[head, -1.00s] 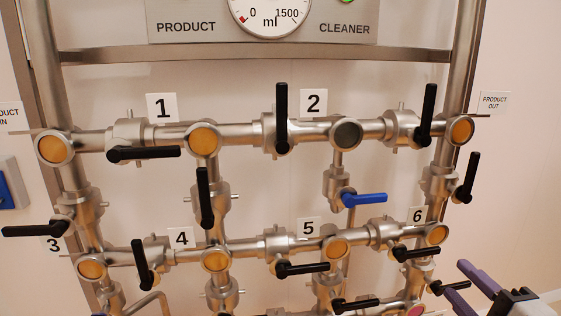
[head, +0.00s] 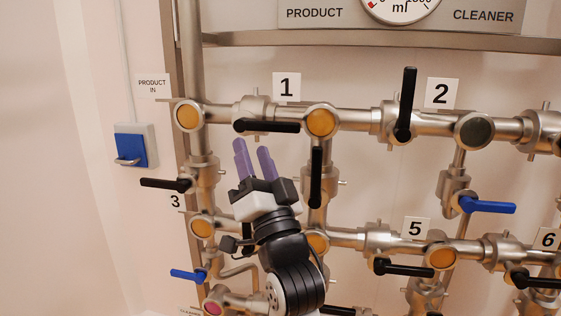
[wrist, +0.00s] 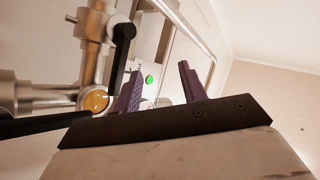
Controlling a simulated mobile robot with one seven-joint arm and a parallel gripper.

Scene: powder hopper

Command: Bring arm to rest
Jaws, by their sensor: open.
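My gripper (head: 253,150) is raised in front of the left part of the pipe rack (head: 350,119). Its two purple fingers point up, apart, with nothing between them. They appear just below the black handle of valve 1 (head: 270,126); whether they touch anything cannot be told from the head view. In the wrist view the open fingers (wrist: 160,70) show empty, with a black handle (wrist: 122,42) and pipes to their left. My wrist and forearm hide the label and handle of valve 4.
Black handles stick out around the arm: a vertical one (head: 316,178) close to its right and one by label 3 (head: 165,184) to its left. A blue wall box (head: 130,148) is further left. The wall at far left is clear. A green light (wrist: 149,80) shows in the wrist view.

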